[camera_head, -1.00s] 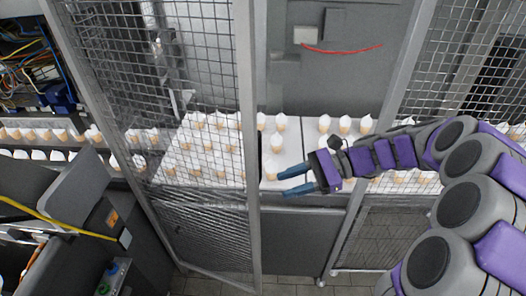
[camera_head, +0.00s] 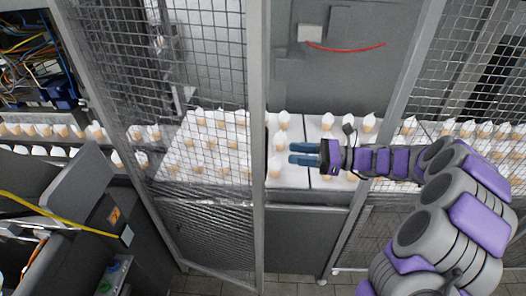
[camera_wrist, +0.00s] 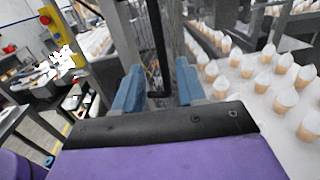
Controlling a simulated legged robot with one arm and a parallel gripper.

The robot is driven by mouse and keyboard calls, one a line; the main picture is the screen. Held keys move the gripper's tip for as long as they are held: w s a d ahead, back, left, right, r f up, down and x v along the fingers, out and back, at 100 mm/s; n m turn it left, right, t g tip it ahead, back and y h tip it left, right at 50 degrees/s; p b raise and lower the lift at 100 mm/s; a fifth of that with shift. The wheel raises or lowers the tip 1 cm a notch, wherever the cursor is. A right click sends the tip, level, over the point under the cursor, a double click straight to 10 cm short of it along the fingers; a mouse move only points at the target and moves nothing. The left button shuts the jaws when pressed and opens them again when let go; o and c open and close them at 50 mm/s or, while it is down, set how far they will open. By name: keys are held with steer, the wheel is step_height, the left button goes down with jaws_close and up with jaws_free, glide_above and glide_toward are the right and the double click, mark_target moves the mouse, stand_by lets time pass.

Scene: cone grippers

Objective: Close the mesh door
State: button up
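The mesh door (camera_head: 205,100) is a grey metal frame with wire mesh, standing left of centre in the head view, with a gap between its right upright and the fixed frame on the right. My gripper (camera_head: 290,154) is right of the door's upright, pointing left at it, with a small space between fingertips and upright. Its two blue fingers are spread apart and nothing is held. In the wrist view my open gripper (camera_wrist: 158,92) has a dark handle-like bar (camera_wrist: 157,50) showing between and beyond the fingers; I cannot tell whether they touch it.
Several cones with white tops (camera_head: 205,140) stand on a white surface behind the mesh. A fixed mesh panel (camera_head: 465,70) is at the right. A grey machine with a yellow cable (camera_head: 45,218) is at the lower left. A yellow post (camera_wrist: 62,38) shows in the wrist view.

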steer(key=w+a+b, duration=0.1)
steer(key=a, duration=0.9)
steer(key=shift+w+d, duration=0.1)
steer(key=shift+d, duration=0.3)
steer(key=c, duration=0.3)
jaws_close()
